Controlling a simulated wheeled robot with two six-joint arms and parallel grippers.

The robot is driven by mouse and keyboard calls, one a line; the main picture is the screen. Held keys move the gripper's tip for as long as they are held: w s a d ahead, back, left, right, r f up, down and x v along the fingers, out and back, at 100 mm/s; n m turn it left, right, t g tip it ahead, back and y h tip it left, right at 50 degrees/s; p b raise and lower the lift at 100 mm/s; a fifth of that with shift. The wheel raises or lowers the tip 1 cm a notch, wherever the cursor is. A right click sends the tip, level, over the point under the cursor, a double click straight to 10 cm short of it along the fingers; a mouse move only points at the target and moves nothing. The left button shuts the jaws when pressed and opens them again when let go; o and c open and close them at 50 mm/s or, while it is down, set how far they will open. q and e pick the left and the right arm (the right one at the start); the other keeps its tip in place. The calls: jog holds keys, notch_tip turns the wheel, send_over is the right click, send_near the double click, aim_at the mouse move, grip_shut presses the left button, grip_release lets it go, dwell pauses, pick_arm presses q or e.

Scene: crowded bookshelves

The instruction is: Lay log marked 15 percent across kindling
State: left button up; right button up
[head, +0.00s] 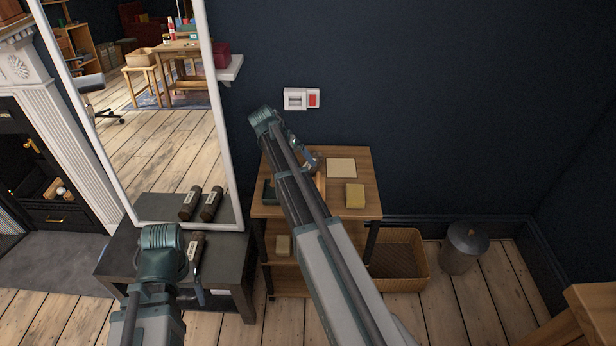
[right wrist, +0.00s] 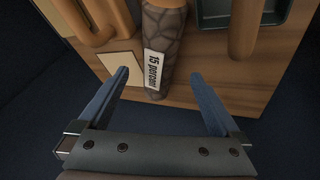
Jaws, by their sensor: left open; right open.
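In the right wrist view a dark, stone-patterned log (right wrist: 163,45) with a white label reading "15 percent" (right wrist: 154,70) lies on a wooden top. My right gripper (right wrist: 159,76) is open, its fingers either side of the log's near end, with gaps and no visible contact. In the head view my right gripper (head: 310,160) is over the small wooden shelf unit; my arm hides the log there. My left gripper (head: 192,272) is open beside another labelled dark log (head: 197,246) on a dark table. Small brown pieces (head: 56,188) show in the fireplace; I cannot tell if they are kindling.
A mirror (head: 155,150) stands behind the dark table (head: 125,262). A basket (head: 405,262) and lidded bin (head: 463,250) stand right.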

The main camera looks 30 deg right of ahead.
jog(key=shift+b+x, duration=2.3)
jog(key=shift+x, duration=0.35)
jog(key=shift+r, duration=0.1)
grip_shut()
